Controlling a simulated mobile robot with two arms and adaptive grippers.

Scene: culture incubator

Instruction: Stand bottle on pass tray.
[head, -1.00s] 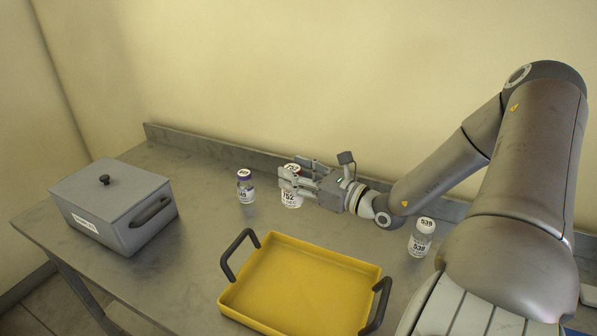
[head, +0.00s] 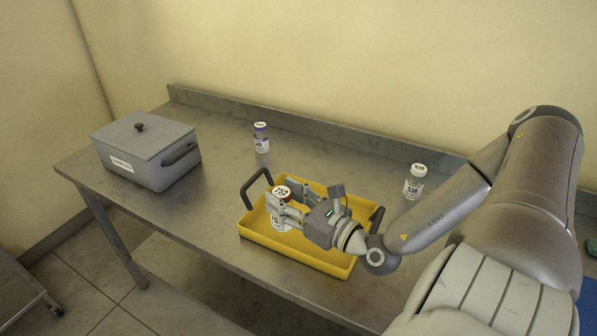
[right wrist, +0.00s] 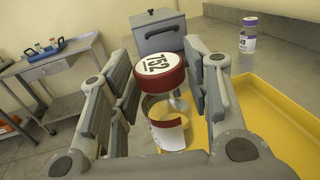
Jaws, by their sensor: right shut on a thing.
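A clear bottle with a red cap marked 752 (head: 281,193) is upright in my right gripper (head: 290,208). My right gripper is shut on it. In the right wrist view the bottle (right wrist: 160,75) sits between the fingers, with its label partly turned away. The yellow pass tray (head: 318,262), with two dark handles, lies on the steel table below and around the bottle in the head view. It also shows in the right wrist view (right wrist: 275,120). Whether the bottle's base touches the tray floor is hard to tell. My left gripper is not in view.
A purple-capped bottle (head: 261,138) stands behind the tray. A white-capped bottle marked 539 (head: 414,183) stands at the right, near my right arm. A grey lidded box (head: 150,155) sits at the table's left end. The back of the table is mostly clear.

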